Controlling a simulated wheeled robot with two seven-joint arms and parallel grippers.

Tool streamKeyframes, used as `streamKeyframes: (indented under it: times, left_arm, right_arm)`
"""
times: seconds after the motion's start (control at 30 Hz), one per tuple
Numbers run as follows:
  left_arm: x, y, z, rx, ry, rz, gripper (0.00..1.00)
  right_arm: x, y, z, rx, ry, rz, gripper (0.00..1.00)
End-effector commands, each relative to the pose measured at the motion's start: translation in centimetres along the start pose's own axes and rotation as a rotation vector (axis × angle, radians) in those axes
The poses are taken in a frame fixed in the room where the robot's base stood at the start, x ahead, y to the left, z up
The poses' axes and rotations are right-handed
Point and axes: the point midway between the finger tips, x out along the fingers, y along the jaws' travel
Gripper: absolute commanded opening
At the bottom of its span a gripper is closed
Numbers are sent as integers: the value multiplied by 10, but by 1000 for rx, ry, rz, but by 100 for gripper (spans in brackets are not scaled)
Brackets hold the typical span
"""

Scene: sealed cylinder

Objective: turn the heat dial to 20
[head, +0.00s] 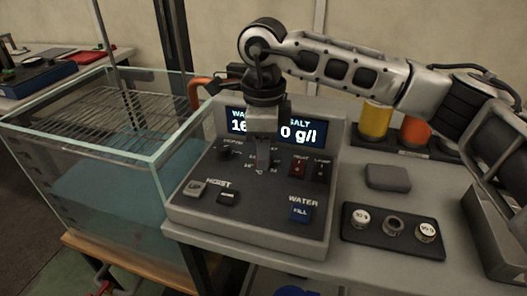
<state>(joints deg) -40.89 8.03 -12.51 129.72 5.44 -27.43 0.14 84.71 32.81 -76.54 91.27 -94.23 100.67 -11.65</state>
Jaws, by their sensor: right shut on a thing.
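The grey control panel (190,208) stands on the bench in the middle of the head view. My right gripper (262,158) points down onto its upper middle, shut on the heat dial, which it mostly hides. Part of a number scale and a °C mark (259,173) show around the fingers. The dial's pointer cannot be read. The display (300,131) reads "16" on the water side, partly covered by the gripper, and "0 g/l" under salt. My left gripper is not in view.
The panel also has a black knob (229,152), a red switch (298,168), hoist buttons (193,188) and a blue fill button (300,213). A glass tank (95,165) stands left. A tray of small weights (378,247) and yellow and orange cylinders (375,122) are right.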

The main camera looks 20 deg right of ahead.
Motion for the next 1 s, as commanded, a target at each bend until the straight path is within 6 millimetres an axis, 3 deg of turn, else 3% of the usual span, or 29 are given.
streamKeyframes:
  times: [0.5, 1.0]
  left_arm:
    - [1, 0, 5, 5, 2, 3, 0]
    - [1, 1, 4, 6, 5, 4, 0]
  right_arm:
    - [-2, 0, 0, 357, -3, -4, 2]
    - [-2, 0, 0, 432, -3, -4, 2]
